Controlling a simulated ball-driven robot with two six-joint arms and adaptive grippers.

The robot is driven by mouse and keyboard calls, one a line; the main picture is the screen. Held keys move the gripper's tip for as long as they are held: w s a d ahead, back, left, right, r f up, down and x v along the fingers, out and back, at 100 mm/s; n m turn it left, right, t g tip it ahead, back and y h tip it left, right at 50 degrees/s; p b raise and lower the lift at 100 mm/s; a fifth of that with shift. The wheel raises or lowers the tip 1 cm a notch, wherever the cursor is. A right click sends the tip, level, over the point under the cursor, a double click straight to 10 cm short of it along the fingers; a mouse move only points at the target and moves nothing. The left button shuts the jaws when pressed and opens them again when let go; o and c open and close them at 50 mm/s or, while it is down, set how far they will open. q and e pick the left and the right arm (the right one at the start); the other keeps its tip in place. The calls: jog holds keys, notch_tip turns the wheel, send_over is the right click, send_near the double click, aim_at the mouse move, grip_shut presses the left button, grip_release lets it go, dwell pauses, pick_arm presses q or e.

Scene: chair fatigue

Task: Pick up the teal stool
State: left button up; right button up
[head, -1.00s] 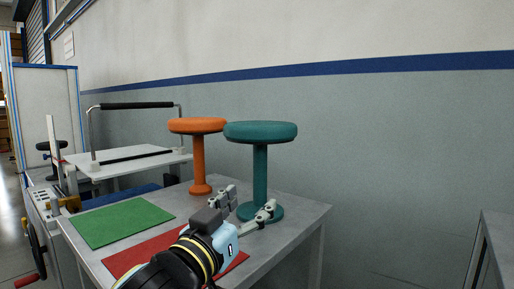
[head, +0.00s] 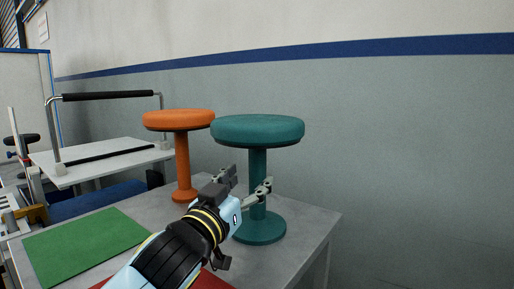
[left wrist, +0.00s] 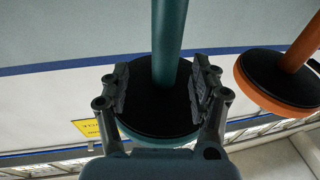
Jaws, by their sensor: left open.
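The teal stool (head: 257,131) stands upright on the grey table, with a round seat, a thin post and a round base. My left gripper (head: 247,183) is open and empty, below seat height and near the post. In the head view, one finger overlaps the post and the other is left of it. The left wrist view looks up at the seat's black underside, with the teal post (left wrist: 169,40) between the open fingers (left wrist: 160,80) in the picture. I see no grip on the post. My right gripper is not in view.
An orange stool (head: 181,120) stands close on the left of the teal one. A green mat (head: 85,243) and a partly hidden red mat (head: 215,282) lie on the table (head: 305,222). A white platform with a black-gripped bar (head: 108,96) is at the left. A wall is behind.

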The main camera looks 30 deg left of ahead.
aim_at(254, 169)
pick_arm(q)
jog(key=w, duration=0.2)
jog(key=w+p, duration=0.1)
jog(key=w, duration=0.1)
jog(key=w+a+r, duration=0.1)
jog(key=w, duration=0.1)
jog(key=shift+w+a+r, duration=0.1)
jog(key=shift+w, duration=0.1)
grip_shut()
jog(key=shift+r, duration=0.15)
dwell(0.3)
